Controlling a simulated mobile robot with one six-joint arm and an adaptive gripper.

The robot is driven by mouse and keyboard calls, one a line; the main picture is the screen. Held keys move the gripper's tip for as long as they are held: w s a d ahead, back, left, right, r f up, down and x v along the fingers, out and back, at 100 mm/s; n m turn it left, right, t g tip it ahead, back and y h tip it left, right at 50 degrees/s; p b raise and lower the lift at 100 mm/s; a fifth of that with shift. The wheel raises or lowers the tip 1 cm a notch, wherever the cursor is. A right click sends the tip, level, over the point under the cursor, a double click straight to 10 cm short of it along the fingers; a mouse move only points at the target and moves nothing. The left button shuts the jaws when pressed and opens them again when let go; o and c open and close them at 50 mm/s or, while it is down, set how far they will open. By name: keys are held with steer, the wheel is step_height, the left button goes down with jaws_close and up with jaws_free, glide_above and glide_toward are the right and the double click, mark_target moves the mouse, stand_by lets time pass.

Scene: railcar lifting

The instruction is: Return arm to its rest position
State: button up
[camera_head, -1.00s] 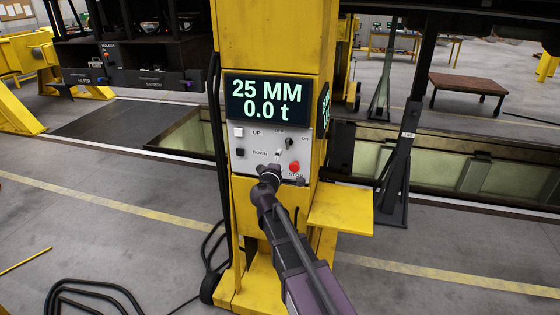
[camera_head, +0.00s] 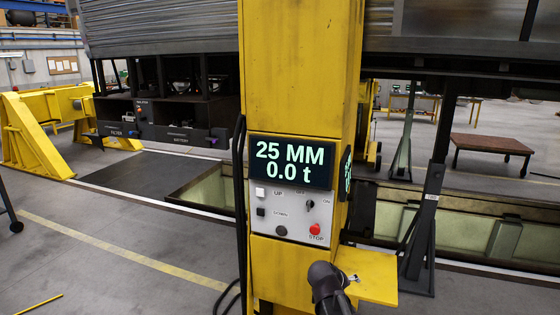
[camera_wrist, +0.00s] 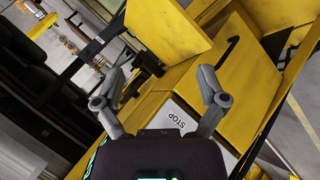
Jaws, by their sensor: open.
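My gripper (camera_wrist: 160,85) is open and empty in the wrist view, its two grey fingers spread apart. The control panel's light plate with the STOP label (camera_wrist: 174,136) shows behind the fingers, tilted in that view. In the head view a dark part of my arm (camera_head: 326,281) is low, in front of the yellow column and below the panel. The control panel (camera_head: 292,213) is uncovered, with a red stop button (camera_head: 315,230) and switches. The display (camera_head: 291,162) above it reads 25 MM and 0.0 t.
The yellow lifting column (camera_head: 297,70) stands close ahead. A yellow shelf (camera_head: 372,270) juts from its right side, close to my arm. A dark support stand (camera_head: 428,225) is further right. Open floor (camera_head: 110,275) lies to the left.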

steer(key=s+a+f+m+g+y, duration=0.1)
steer(key=s+f+g+y, duration=0.1)
steer(key=s, duration=0.5)
steer(key=s+a+f+m+g+y, duration=0.2)
steer(key=s+f+g+y, duration=0.1)
steer(key=s, duration=0.4)
steer(key=shift+s+a+f+g+y, duration=0.25)
steer(key=shift+g+y, duration=0.25)
steer(key=shift+y, duration=0.4)
steer(key=shift+w, duration=0.15)
steer(key=c, duration=0.4)
steer(key=shift+c, duration=0.4)
